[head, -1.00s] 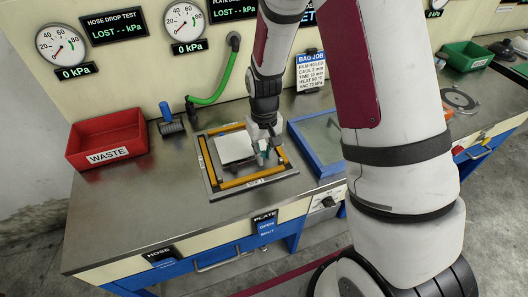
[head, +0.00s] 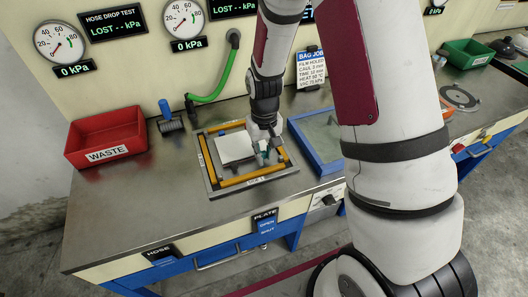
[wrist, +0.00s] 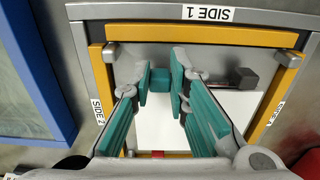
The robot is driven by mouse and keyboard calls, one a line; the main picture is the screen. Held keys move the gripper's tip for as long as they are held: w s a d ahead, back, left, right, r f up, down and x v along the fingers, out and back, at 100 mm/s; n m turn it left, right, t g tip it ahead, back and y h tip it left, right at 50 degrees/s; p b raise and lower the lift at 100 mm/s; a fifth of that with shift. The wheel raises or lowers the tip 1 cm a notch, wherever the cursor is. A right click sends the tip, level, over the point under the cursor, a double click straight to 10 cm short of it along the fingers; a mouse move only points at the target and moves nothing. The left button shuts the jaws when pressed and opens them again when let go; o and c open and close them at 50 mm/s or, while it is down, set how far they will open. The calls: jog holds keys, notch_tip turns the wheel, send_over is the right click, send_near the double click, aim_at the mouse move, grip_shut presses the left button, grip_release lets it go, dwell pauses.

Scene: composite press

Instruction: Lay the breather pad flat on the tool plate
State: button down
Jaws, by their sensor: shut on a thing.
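The white breather pad (head: 235,148) is over the grey tool plate (head: 212,183), inside its yellow edge strips, in the head view. In the wrist view the white pad (wrist: 160,125) shows below and between the teal fingers. My gripper (head: 264,156) is at the pad's right side in the head view. In the wrist view my gripper (wrist: 162,78) is shut on a small teal block between its fingertips, which appears to be the pad's grip tab. The pad looks near level; whether its whole underside touches the plate cannot be told. My fingers hide part of it.
A dark block with a short rod (wrist: 244,78) sits on the plate by the right finger. A red waste bin (head: 107,138) and a blue-handled tool (head: 168,117) are to the left. The front left bench is clear.

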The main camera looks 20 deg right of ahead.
jog(key=shift+f, duration=0.15)
jog(key=c, duration=1.5)
grip_release()
jog(key=shift+o, duration=0.2)
notch_tip(320, 180, up, 12)
jog(key=s+r+t, duration=0.2)
jog(key=s+r, duration=0.5)
jog(key=r, duration=0.5)
jog(key=s+r+t, duration=0.3)
jog(key=s+r, duration=0.4)
jog(key=s, duration=0.6)
jog(key=shift+s+r, duration=0.25)
jog(key=shift+r, duration=0.1)
